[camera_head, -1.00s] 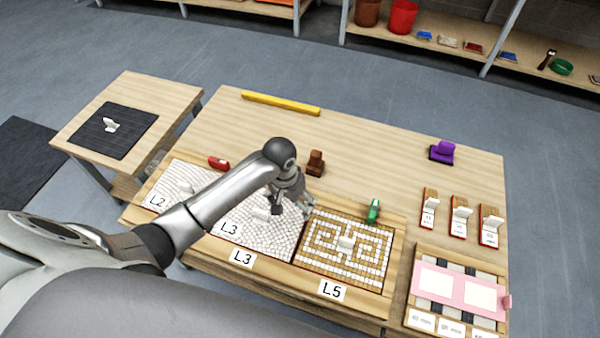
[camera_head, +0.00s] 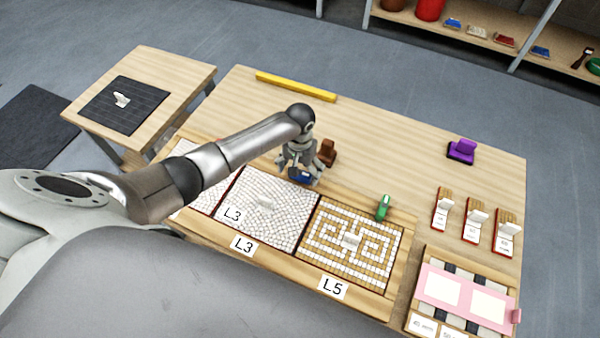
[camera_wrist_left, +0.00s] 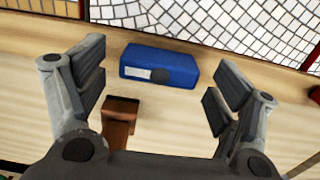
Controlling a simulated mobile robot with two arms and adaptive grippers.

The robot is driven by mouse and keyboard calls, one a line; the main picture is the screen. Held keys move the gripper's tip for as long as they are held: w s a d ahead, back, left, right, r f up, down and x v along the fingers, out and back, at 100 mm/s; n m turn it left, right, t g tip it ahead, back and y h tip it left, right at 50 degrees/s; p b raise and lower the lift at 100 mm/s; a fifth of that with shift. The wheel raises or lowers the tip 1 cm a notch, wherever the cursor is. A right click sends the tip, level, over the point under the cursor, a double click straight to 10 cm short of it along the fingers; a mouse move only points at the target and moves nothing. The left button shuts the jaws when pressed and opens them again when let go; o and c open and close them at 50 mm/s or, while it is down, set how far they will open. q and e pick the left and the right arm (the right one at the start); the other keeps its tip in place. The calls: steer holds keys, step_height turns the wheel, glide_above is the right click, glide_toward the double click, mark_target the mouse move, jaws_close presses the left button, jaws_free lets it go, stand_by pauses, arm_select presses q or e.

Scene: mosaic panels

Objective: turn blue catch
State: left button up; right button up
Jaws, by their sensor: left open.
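The blue catch (camera_wrist_left: 160,66) is a small blue block with a pale plate and a dark round knob on its face. In the left wrist view it lies ahead of and between the open fingers of my left gripper (camera_wrist_left: 155,85), with space on both sides. In the head view the blue catch (camera_head: 302,177) shows partly beneath my left gripper (camera_head: 301,178), at the back edge of the panel L3 (camera_head: 280,212). The gripper points down and holds nothing. My right gripper is not in view.
A brown block (camera_head: 328,152) stands close behind the gripper; it also shows in the wrist view (camera_wrist_left: 120,112). A green catch (camera_head: 383,207) sits behind panel L5 (camera_head: 345,262). A purple block (camera_head: 462,150) and yellow bar (camera_head: 295,86) lie farther off. The table's middle is clear.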

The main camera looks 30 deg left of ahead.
arm_select(q)
steer(key=shift+f, duration=0.7)
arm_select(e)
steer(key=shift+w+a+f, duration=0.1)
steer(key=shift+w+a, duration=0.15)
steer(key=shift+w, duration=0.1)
